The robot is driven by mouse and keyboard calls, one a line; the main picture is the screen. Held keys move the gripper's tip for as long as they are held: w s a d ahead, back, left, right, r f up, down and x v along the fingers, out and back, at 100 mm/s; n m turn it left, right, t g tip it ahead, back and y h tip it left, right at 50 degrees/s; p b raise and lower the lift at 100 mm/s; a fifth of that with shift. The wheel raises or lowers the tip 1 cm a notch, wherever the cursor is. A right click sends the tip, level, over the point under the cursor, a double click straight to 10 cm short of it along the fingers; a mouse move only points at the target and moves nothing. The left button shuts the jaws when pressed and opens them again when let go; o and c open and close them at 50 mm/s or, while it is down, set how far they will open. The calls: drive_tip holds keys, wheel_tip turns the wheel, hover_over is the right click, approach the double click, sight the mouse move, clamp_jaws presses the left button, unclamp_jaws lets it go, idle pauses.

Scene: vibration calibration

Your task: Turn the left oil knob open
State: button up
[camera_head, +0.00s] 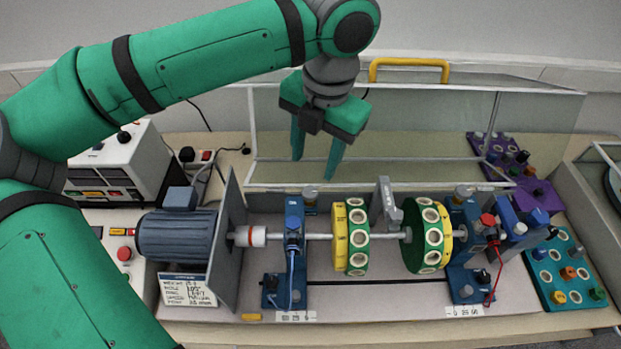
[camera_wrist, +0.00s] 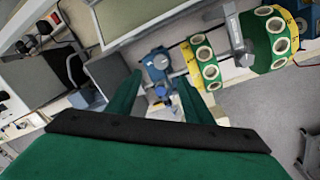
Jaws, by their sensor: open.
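The left oil knob (camera_head: 309,191) is a small grey cap on top of the left blue bearing block (camera_head: 294,222). In the wrist view the knob (camera_wrist: 160,62) shows as a round grey cap just beyond the fingertips. My gripper (camera_head: 315,168) points down above the left bearing block, with its two green fingers apart and nothing between them. In the wrist view my gripper (camera_wrist: 161,82) has one finger on each side of the block's line. It looks apart from the knob. A similar right oil knob (camera_head: 463,191) sits on the right blue block.
A shaft (camera_head: 383,236) with two green-and-yellow discs (camera_head: 351,236) runs right of the left block. A grey motor (camera_head: 178,234) and an upright plate (camera_head: 229,240) stand left. A raised clear guard with a yellow handle (camera_head: 409,63) stands behind.

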sight(309, 193)
drive_tip(key=f, duration=0.9)
drive_tip(key=shift+w+a+f, duration=0.2)
drive_tip(key=shift+w+a, duration=0.05)
drive_tip(key=shift+a, duration=0.1)
drive_tip(key=shift+c, duration=0.5)
drive_tip(key=c, duration=1)
